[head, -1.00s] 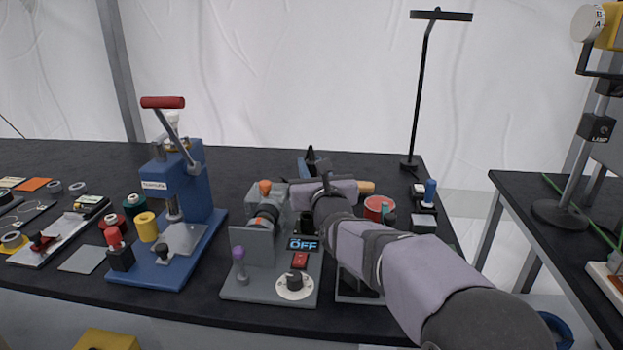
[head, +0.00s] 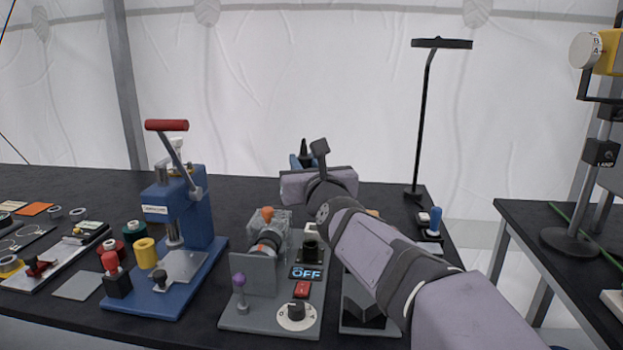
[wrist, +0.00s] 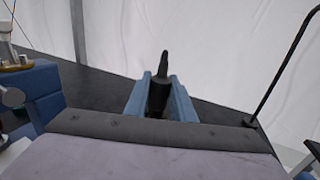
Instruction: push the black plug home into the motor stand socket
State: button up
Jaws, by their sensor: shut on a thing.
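The black plug (wrist: 159,88) stands roughly upright between the two blue fingers of my gripper (wrist: 160,98) in the wrist view. Its narrow tip points up and its lower end is hidden. In the head view, my gripper (head: 301,161) is shut on the plug, whose dark tip (head: 304,146) shows behind my wrist. The grey motor stand (head: 248,316) is in front, with a black round socket-like part (head: 311,246) on its right side. My gripper appears above and behind this part, apart from it. The stand's display (head: 306,273) reads OFF.
A blue press (head: 190,225) with a red handle stands left of the motor stand. A grey block holder (head: 365,310) is on its right, partly under my arm. A lamp (head: 425,120) and a blue-topped switch (head: 435,220) stand at the right edge. The back table is mostly clear.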

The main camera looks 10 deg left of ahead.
aim_at(304, 167)
jog(key=shift+s+a+r+b, duration=0.1)
jog(key=shift+s+b, duration=0.25)
jog(key=shift+s, duration=0.25)
jog(key=shift+s+d+r+b, duration=0.1)
jog(key=shift+s+b, duration=0.1)
jog(key=shift+s, duration=0.25)
jog(key=shift+s+d+r+b, duration=0.1)
jog(key=shift+s+b, duration=0.1)
jog(key=shift+s, duration=0.2)
jog(key=shift+s+d+f, duration=0.45)
jog(key=shift+s+d, duration=0.05)
jog(key=shift+s, duration=0.2)
jog(key=f, duration=0.3)
jog(key=shift+d+h, duration=0.3)
jog(key=shift+h, duration=0.1)
jog(key=shift+b, duration=0.55)
notch_tip(304, 167, down, 6)
jog(key=b, duration=0.6)
jog(key=shift+r, duration=0.15)
jog(key=shift+f+b, duration=1.5)
jog(key=shift+b, duration=0.55)
dwell(0.5)
